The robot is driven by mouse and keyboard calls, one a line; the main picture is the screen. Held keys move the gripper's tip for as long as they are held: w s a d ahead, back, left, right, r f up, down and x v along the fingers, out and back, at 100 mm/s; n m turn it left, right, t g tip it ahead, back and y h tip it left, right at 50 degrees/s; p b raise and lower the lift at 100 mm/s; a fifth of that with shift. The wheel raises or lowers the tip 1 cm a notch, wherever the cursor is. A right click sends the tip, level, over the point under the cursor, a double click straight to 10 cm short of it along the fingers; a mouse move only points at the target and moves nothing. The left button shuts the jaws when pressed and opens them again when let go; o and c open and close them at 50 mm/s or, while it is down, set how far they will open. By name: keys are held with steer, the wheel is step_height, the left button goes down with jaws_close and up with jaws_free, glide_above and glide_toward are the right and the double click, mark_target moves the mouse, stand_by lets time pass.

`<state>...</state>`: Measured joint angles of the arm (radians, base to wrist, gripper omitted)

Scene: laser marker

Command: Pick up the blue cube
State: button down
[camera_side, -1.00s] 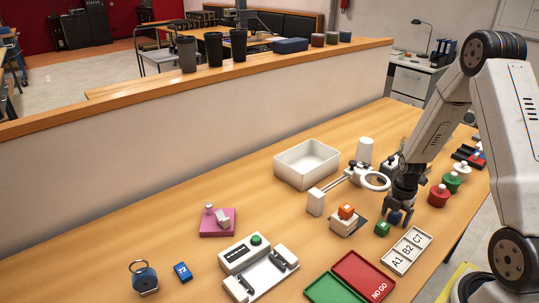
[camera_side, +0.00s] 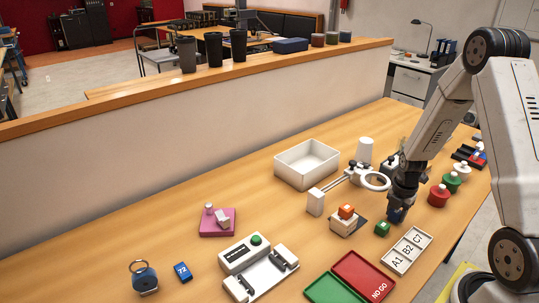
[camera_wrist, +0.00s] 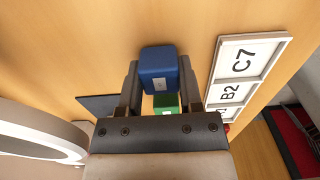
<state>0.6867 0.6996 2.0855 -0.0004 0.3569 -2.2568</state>
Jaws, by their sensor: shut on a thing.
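The blue cube (camera_wrist: 158,68) is held between the two fingers of my gripper (camera_wrist: 158,80) in the wrist view. Its near face carries a small pale mark. In the side view the blue cube (camera_side: 395,215) shows under my gripper (camera_side: 400,208), partly hidden by the fingers. My gripper is shut on it. I cannot tell for sure whether the cube touches the table or is just above it.
A green cube (camera_side: 383,228) stands close by. A magnifier ring (camera_side: 376,180) and white bin (camera_side: 307,164) are behind. The labelled tray (camera_side: 407,250) lies in front. Red and green knobbed weights (camera_side: 438,195) stand right.

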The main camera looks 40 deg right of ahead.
steer(key=shift+r, duration=4.65)
steer(key=shift+r, duration=0.1)
